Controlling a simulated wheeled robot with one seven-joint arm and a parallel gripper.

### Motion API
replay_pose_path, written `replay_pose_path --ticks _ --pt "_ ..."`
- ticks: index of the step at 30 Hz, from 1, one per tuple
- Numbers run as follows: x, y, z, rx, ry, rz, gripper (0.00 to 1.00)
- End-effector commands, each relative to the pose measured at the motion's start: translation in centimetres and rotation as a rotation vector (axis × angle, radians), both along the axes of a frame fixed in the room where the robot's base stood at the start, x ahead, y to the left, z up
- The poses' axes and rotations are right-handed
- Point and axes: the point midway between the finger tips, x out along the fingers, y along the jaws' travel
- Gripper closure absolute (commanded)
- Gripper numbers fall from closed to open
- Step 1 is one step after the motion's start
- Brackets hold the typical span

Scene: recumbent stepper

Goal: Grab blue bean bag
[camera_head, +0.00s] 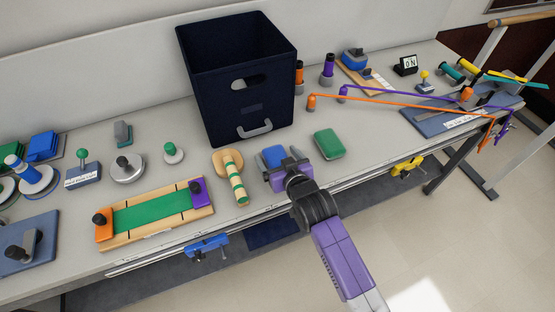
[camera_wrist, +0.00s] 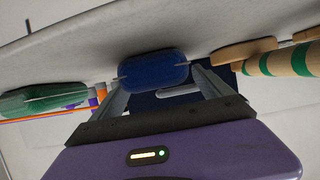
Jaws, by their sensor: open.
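The blue bean bag (camera_head: 273,155) lies on the grey table near its front edge, in front of the dark bin. It also shows in the wrist view (camera_wrist: 154,70), between the tips of my fingers. My gripper (camera_head: 283,166) is open, with one finger on each side of the blue bag. In the wrist view my gripper (camera_wrist: 158,85) shows gaps at the fingers' inner faces; whether either finger touches the bag I cannot tell. In the head view my gripper hides the near part of the bag.
A green bean bag (camera_head: 328,143) lies to the right. A striped wooden handle piece (camera_head: 235,180) lies close on the left. The dark blue bin (camera_head: 210,100) stands behind. A board with a green strip (camera_head: 150,215) is farther left.

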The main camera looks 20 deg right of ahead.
Motion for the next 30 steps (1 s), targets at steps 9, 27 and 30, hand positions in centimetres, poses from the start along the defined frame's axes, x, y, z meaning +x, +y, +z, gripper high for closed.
replay_pose_path --ticks 9,27,30 --pt "0.0 0.0 0.0 0.000 0.000 0.000 0.62" --pt "0.1 0.0 1.6 -0.001 -0.005 0.001 0.88" --pt "0.0 0.1 3.2 -0.001 -0.007 0.001 0.88"
